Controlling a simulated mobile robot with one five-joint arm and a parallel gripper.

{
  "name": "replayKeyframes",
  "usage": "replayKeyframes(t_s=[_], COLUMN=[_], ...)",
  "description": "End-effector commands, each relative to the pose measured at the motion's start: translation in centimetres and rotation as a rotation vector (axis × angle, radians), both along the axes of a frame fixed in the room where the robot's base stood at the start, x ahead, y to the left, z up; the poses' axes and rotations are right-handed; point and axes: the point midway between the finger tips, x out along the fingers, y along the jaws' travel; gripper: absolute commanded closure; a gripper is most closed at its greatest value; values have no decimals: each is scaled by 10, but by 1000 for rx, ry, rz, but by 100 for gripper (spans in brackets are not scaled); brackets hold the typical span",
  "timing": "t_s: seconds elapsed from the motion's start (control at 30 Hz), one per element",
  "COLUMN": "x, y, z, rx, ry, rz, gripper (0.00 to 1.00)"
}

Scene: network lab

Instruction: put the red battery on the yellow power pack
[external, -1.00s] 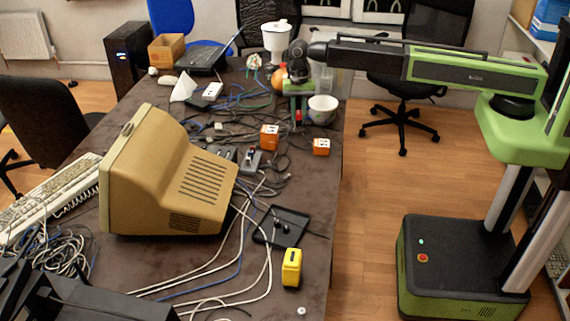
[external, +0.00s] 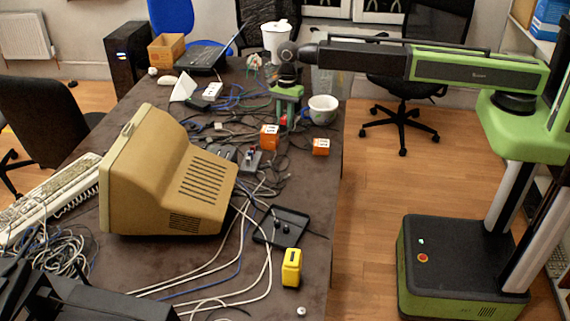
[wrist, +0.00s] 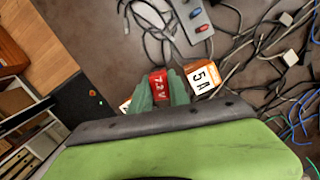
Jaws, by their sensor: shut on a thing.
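The red battery (wrist: 158,82), marked "7.2 V", is between the green fingers of my gripper (wrist: 158,90) in the wrist view. My gripper is shut on it. In the external view, my gripper (external: 284,119) points down over the far half of the table, and a small red part of the battery (external: 284,121) shows at its tips. I cannot tell how high it is above the table. The yellow power pack (external: 291,267) stands near the table's front right edge, well apart from my gripper. It is not visible in the wrist view.
Two orange boxes (external: 269,137) (external: 321,146) stand between my gripper and the power pack; one shows "5A" in the wrist view (wrist: 203,78). A white cup (external: 322,109) is right of my gripper. Cables, a grey switch box (external: 249,160), a black tray (external: 298,216) and a beige monitor (external: 165,175) crowd the table.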

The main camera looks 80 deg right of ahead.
Motion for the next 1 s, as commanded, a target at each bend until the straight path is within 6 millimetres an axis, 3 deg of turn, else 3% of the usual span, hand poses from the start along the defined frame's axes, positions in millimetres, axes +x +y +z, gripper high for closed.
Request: replayKeyframes(t_s=[0.17, 0.37, 0.6, 0.7, 0.83, 1.0], x=[9, 1, -40, -62, -84, -94], y=[76, 192, 331, 373, 408, 423], z=[22, 48, 77, 86, 92, 93], rx=[2, 6, 7, 7, 8, 7], ry=[-3, -6, -11, -11, -11, -10], rz=[-23, 12, 167, 226, 276, 299], gripper=[100, 100, 100, 100, 100, 100])
